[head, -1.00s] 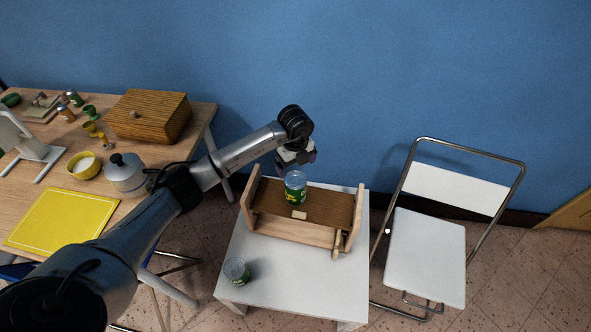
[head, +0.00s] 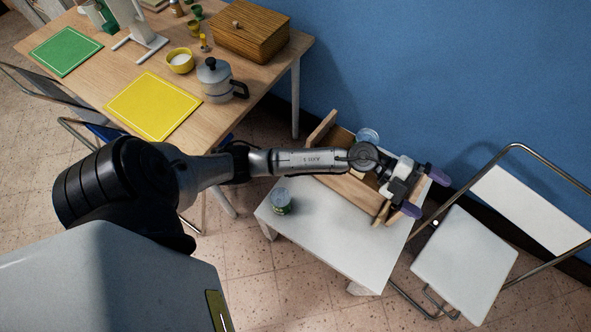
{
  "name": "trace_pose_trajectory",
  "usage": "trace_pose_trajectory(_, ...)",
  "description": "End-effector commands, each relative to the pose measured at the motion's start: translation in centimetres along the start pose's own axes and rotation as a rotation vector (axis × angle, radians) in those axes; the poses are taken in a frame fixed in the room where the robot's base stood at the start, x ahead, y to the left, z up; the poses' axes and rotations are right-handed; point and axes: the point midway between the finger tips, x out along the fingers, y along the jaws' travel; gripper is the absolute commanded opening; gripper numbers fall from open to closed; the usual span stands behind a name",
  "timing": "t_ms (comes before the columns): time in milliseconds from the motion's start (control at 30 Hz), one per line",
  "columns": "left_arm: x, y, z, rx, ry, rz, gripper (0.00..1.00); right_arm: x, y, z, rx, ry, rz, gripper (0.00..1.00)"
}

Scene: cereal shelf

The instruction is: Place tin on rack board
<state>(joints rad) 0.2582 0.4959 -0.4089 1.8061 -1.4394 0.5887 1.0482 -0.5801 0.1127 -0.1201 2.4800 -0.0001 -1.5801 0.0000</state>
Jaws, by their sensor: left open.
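A tin (head: 281,201) with a green label and a pale top stands upright on the white table, near its left corner. A second tin (head: 368,136) shows its pale top behind my left arm, at the wooden rack (head: 348,190). Its lower part is hidden. My left arm crosses over the rack and covers much of its board. My left gripper (head: 425,193) is open and empty, with purple fingertips, at the right end of the rack and apart from both tins. My right gripper is not in view.
The white table (head: 325,235) has free room in front of the rack. A folding chair (head: 465,262) stands close at the right. At the left, a wooden table (head: 120,75) holds a moka pot (head: 214,82), a wooden box (head: 250,32), a yellow bowl (head: 180,61) and mats.

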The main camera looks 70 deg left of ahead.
Motion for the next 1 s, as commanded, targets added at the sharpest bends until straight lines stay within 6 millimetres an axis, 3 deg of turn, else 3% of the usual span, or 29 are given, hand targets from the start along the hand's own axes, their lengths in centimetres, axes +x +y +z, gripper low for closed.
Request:
trace_pose_trajectory(100, -1.4, -1.6, -1.9, -0.119, -0.053, -0.332, 1.00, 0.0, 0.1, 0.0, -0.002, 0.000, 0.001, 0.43)
trace_pose_trajectory(233, -5.0, -2.0, -1.4, -0.292, -0.239, -0.623, 1.00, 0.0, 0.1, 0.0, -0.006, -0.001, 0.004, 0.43)
trace_pose_trajectory(367, -9.6, 0.5, 0.1, -0.507, -0.520, -0.791, 1.00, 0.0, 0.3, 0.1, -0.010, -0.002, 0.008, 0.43)
trace_pose_trajectory(433, -12.2, 3.1, 0.7, -0.635, -0.696, -0.818, 1.00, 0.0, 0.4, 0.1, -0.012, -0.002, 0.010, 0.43)
trace_pose_trajectory(567, -16.3, 9.4, 0.2, -0.871, -1.011, -0.748, 1.00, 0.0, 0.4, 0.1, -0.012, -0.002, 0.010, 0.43)
trace_pose_trajectory(700, -19.6, 16.0, -2.6, -1.087, -1.270, -0.548, 1.00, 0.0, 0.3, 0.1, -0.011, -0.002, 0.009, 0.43)
trace_pose_trajectory(800, -21.2, 19.4, -5.2, -1.200, -1.386, -0.386, 1.00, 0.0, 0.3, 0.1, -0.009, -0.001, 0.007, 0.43)
trace_pose_trajectory(1000, -23.0, 23.1, -9.3, -1.321, -1.488, -0.145, 1.00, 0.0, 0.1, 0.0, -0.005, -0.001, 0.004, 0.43)
